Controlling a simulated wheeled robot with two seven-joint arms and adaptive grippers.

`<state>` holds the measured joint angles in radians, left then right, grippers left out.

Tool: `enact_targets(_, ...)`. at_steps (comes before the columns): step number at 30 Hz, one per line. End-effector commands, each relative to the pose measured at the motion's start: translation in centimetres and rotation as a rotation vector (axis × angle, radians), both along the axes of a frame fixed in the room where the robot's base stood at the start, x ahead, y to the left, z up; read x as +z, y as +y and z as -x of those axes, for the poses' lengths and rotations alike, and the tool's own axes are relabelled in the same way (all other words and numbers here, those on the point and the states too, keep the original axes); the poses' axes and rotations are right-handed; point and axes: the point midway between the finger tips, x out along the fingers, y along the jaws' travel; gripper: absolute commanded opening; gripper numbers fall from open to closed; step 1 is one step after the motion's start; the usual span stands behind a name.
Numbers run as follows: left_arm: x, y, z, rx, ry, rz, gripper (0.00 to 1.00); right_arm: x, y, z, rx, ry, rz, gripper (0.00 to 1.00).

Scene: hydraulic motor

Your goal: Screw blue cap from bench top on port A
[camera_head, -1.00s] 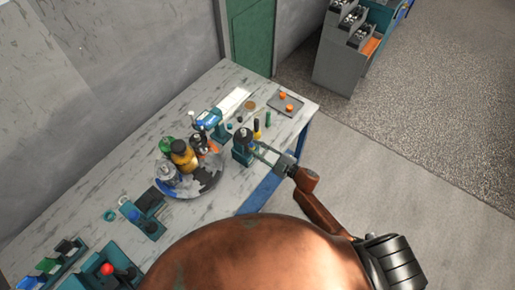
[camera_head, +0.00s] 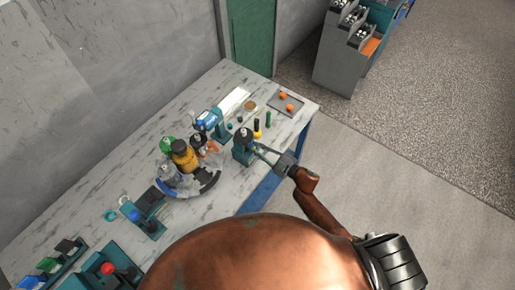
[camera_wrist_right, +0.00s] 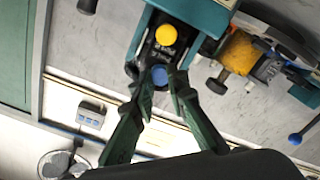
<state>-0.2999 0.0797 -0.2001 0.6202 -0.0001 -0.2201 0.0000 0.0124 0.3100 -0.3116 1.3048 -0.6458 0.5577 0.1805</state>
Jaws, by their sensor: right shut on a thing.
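The dark hydraulic motor (camera_head: 243,141) sits in a teal holder near the bench's right edge. In the right wrist view, the holder (camera_wrist_right: 205,18) and a yellow cap (camera_wrist_right: 166,34) on the motor show at the top. The blue cap (camera_wrist_right: 158,75) is at the motor's near port, below the yellow cap. My right gripper (camera_wrist_right: 160,92) is shut on the blue cap, with a dark fingertip on each side of it. In the head view my right gripper (camera_head: 262,152) reaches the motor from the right. The port itself is hidden behind the cap. My left gripper is not in view.
Several bottles (camera_head: 184,157) stand on a round tray (camera_head: 206,187) left of the motor. A small grey tray (camera_head: 286,105) with orange pieces lies behind, near black, yellow and green pegs. More teal fixtures (camera_head: 145,215) stand at the near left.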

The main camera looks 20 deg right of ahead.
Motion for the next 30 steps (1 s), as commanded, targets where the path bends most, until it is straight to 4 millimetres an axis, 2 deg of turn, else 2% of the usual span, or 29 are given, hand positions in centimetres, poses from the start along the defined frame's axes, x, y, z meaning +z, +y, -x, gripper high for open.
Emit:
enact_targets(3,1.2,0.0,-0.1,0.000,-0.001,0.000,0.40,0.2,0.0,0.0,0.000,0.057,-0.066,0.00)
enact_targets(15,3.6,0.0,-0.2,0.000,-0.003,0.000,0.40,0.2,0.1,0.0,0.002,0.259,-0.323,0.00)
enact_targets(30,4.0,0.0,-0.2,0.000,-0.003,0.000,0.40,0.0,0.1,0.0,0.002,0.311,-0.389,0.00)
